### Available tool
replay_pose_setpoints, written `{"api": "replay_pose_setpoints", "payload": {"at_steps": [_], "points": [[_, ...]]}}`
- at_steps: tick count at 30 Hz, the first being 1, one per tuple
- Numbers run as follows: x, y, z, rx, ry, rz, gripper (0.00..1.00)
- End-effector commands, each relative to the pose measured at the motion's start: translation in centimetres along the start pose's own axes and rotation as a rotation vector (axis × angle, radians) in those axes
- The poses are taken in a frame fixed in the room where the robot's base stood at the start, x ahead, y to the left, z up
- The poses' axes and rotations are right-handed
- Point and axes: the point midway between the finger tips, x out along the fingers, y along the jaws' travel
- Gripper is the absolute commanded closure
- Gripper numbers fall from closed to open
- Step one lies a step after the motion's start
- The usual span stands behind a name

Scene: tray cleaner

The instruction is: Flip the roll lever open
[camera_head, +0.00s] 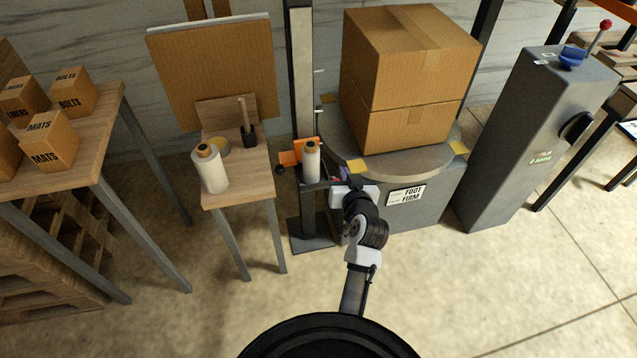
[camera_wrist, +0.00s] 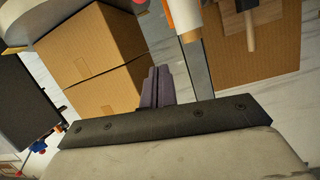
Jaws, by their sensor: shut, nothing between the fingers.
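A white film roll (camera_head: 312,163) stands upright on the small carriage of the dark mast (camera_head: 303,90). Orange parts (camera_head: 290,158) and a dark round knob (camera_head: 281,170) are beside it on the left. I cannot tell for certain which of these is the roll lever, or whether it is open. My gripper (camera_head: 342,176) is just right of the roll, partly hidden by my wrist. In the wrist view its purple-grey fingers (camera_wrist: 157,87) are together and empty. The roll (camera_wrist: 187,20) also shows there, beyond the fingers at the top.
Stacked cardboard boxes (camera_head: 410,75) stand on the round turntable (camera_head: 440,162) right of the mast. A small wooden table (camera_head: 243,180) with another film roll (camera_head: 209,168) is on the left. A grey control cabinet (camera_head: 530,130) stands at the right. The floor in front is clear.

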Motion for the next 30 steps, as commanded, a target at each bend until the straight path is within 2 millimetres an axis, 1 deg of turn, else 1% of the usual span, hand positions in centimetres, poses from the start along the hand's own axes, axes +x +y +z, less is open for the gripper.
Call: {"api": "replay_pose_setpoints", "payload": {"at_steps": [1,3,5,8,18,21,22,25,30], "points": [[-0.4,0.9,0.9,0.012,-0.024,0.01,1.0],[-0.4,1.4,1.6,0.02,-0.038,0.013,1.0],[-0.1,1.5,1.7,0.021,-0.042,0.013,1.0],[1.1,1.5,1.6,0.02,-0.041,0.012,1.0],[7.8,1.4,1.7,0.019,-0.039,0.011,1.0],[9.5,1.4,1.8,0.019,-0.04,0.011,1.0],[9.6,1.4,2.2,0.02,-0.042,0.012,1.0],[8.7,1.4,4.0,0.021,-0.043,0.013,1.0],[8.1,1.4,5.4,0.019,-0.04,0.013,1.0]]}}
